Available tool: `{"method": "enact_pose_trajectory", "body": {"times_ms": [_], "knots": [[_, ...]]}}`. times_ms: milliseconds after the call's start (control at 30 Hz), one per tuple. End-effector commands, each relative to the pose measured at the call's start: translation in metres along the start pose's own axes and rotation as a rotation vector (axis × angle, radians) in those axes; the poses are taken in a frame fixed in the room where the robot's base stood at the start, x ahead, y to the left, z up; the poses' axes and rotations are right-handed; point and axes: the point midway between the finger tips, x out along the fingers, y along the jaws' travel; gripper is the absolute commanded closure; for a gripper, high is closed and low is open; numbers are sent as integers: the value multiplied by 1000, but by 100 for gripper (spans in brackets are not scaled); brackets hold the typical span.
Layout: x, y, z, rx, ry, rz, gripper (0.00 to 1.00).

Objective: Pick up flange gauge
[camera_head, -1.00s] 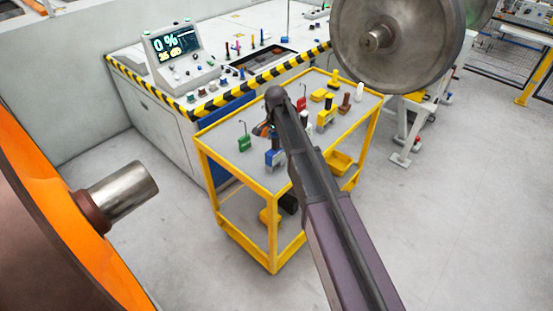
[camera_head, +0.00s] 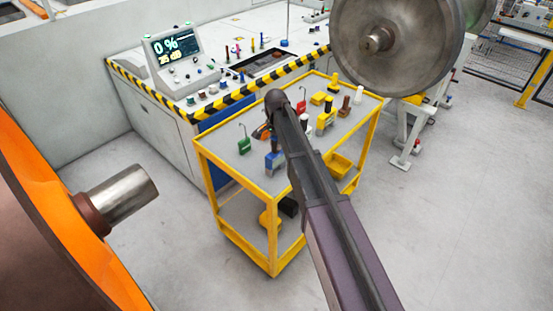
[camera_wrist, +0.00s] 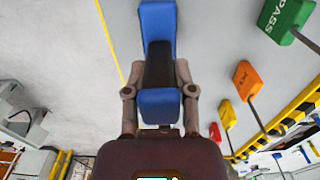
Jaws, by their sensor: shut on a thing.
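The flange gauge appears to be the blue block with a black middle part (camera_wrist: 157,18); I cannot read a label on it. In the wrist view my gripper (camera_wrist: 160,72) is shut on its black middle, with one finger on each side. In the head view the blue block (camera_head: 275,161) shows at the left of my arm, low over the cart top. My gripper is mostly hidden behind my arm there. I cannot tell whether the block still touches the cart.
The yellow-framed cart (camera_head: 233,178) also carries a green tag (camera_head: 243,146), an orange piece (camera_head: 262,131) and several other tools on its grey top. A striped-edge control bench (camera_head: 155,95) stands behind. A large wheel (camera_head: 395,60) is at upper right, an orange wheel (camera_head: 40,190) at left.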

Motion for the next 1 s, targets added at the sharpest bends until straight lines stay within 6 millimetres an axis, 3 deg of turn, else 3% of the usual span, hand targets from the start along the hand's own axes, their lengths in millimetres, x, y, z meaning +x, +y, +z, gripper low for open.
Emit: {"method": "enact_pose_trajectory", "body": {"times_ms": [467,867,1000], "knots": [[-8,0,0,0,0,0,100],[-39,0,0,0,0,0,100],[-39,20,28,-1,0,0,100]]}}
